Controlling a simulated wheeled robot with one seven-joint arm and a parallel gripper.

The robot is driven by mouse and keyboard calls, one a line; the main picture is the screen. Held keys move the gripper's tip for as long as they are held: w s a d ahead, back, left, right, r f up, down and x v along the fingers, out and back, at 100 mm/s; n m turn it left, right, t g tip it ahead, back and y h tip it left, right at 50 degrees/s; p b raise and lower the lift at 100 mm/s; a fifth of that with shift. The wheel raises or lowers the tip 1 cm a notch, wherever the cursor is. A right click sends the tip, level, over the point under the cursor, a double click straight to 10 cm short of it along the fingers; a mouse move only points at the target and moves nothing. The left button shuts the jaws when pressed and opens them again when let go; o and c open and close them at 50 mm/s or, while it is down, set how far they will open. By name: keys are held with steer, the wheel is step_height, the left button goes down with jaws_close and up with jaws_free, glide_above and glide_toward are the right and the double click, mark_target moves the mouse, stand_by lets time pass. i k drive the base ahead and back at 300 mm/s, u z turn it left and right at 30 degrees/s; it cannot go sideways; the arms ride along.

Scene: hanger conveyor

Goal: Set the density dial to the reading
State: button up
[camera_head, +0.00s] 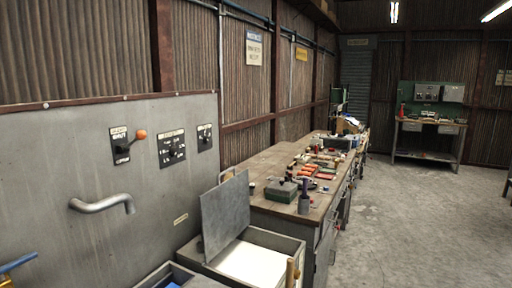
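A grey metal panel (50,150) stands at the left. It carries a lever with an orange knob (141,135), a wide black dial plate (172,147) to its right, and a smaller black dial plate (204,137) further right. The lettering and pointer positions are too small to read, so I cannot tell which one is the density dial. No reading that I can make out shows. My gripper is not in view.
A bent grey pipe spout (103,204) juts from the panel. Below stands an open bin with a raised grey lid (226,215) and white contents. A cluttered workbench (262,170) runs along the wall. The concrete floor (410,220) at right is clear. A green-backed bench (430,125) stands far back.

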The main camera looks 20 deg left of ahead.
mark_target(174, 150)
steer(key=z, duration=0.2)
steer(key=i, duration=1.8)
steer(key=u, duration=2.7)
